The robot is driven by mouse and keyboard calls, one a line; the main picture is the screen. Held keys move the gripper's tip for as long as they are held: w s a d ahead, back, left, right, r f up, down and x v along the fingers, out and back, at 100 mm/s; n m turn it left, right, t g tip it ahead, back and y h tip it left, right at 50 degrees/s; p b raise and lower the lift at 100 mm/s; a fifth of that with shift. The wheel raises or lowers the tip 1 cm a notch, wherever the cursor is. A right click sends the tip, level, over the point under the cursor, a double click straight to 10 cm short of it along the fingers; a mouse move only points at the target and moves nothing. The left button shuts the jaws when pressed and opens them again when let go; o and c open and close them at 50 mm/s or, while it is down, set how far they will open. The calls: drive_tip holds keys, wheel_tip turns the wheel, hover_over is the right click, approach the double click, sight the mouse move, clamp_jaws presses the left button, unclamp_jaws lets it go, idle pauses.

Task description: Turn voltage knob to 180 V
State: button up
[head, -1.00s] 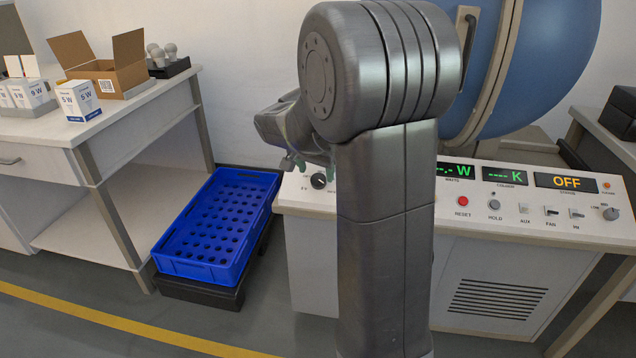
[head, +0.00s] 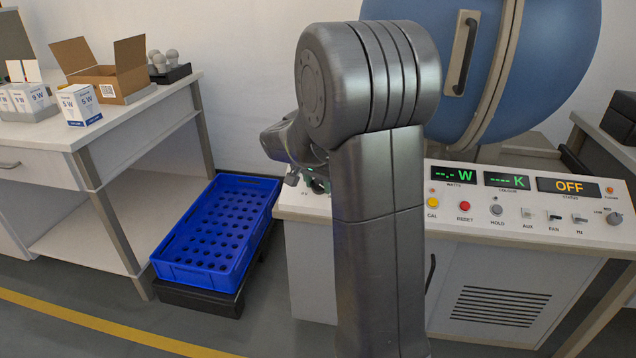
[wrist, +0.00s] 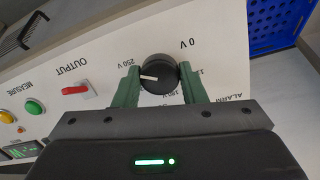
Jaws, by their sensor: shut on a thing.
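The voltage knob (wrist: 158,74) is a round black knob with a white pointer line in the wrist view. Its panel has labels that appear upside down, with "250 V" at its left and "0 V" above right; other labels below are partly hidden by my gripper. The pointer line points left in that view, on the "250 V" side. My gripper (wrist: 160,82) has its two green fingers on either side of the knob, shut on it. In the head view my gripper (head: 305,180) is at the panel's left end, and my arm hides most of the knob.
In the wrist view a red OUTPUT switch (wrist: 75,89) and a green button (wrist: 34,106) lie left of the knob. A blue crate (head: 217,232) stands left of the bench. The status display (head: 567,186) reads OFF. A blue sphere (head: 560,60) stands behind the panel.

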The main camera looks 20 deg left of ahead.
drive_tip(key=n+p, duration=0.2)
drive_tip(key=n, duration=0.3)
drive_tip(key=shift+r+p, duration=0.1)
drive_tip(key=shift+p, duration=0.3)
drive_tip(key=n+p, duration=0.2)
drive_tip(key=n, duration=0.4)
drive_tip(key=shift+n+t, duration=0.3)
drive_tip(key=n+p, duration=0.2)
drive_tip(key=n, duration=0.4)
drive_tip(key=shift+d+t, duration=0.1)
drive_tip(key=shift+t, duration=0.2)
drive_tip(key=n+p, duration=0.2)
drive_tip(key=n, duration=0.3)
drive_tip(key=shift+n, duration=0.4)
drive_tip(key=o, duration=1)
